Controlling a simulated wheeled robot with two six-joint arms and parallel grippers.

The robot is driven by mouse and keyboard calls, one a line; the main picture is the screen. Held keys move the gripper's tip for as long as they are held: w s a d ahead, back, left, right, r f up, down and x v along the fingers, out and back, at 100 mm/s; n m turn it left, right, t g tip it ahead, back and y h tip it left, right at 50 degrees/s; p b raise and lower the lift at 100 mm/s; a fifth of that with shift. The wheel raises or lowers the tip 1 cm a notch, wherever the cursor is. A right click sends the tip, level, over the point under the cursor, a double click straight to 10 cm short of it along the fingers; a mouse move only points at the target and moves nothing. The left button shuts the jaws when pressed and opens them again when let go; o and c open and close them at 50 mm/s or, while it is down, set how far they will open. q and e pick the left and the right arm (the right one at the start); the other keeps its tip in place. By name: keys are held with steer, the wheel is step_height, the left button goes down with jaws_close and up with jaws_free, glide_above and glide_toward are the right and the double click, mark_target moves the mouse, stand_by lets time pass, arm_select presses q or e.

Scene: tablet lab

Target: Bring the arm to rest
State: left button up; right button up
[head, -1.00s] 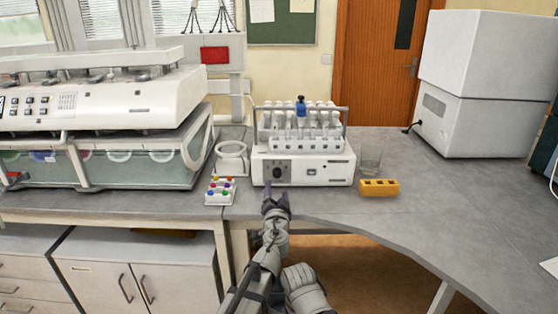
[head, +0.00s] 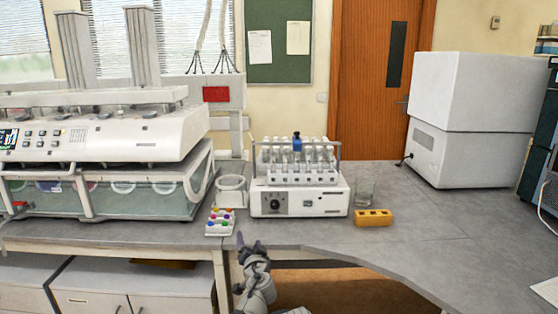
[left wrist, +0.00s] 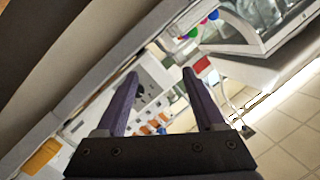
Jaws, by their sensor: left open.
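My left gripper (head: 254,247) is low at the front edge of the bench in the head view, below the white device with the dial. In the left wrist view its two dark fingers (left wrist: 158,92) stand wide apart with nothing between them. The fingers are apart from everything on the bench. My right gripper does not show in either view.
A white device (head: 300,201) with a rack of tubes stands on the bench (head: 440,225). Beside it are a small tray of coloured caps (head: 220,222), a ring holder (head: 231,190), a glass beaker (head: 364,192) and a yellow block (head: 373,218).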

arm_select(q)
steer(key=s+a+f+n+g, duration=0.5)
steer(key=s+a+f+g, duration=0.65)
steer(key=s+f, duration=0.45)
steer(key=s+d+f+m+g+h, duration=0.3)
steer(key=s+d+m+g, duration=0.15)
steer(key=s+d, duration=1)
step_height(320, 180, up, 13)
steer(key=s+p, duration=0.1)
steer(key=p, duration=1.2)
steer(key=shift+f, duration=0.15)
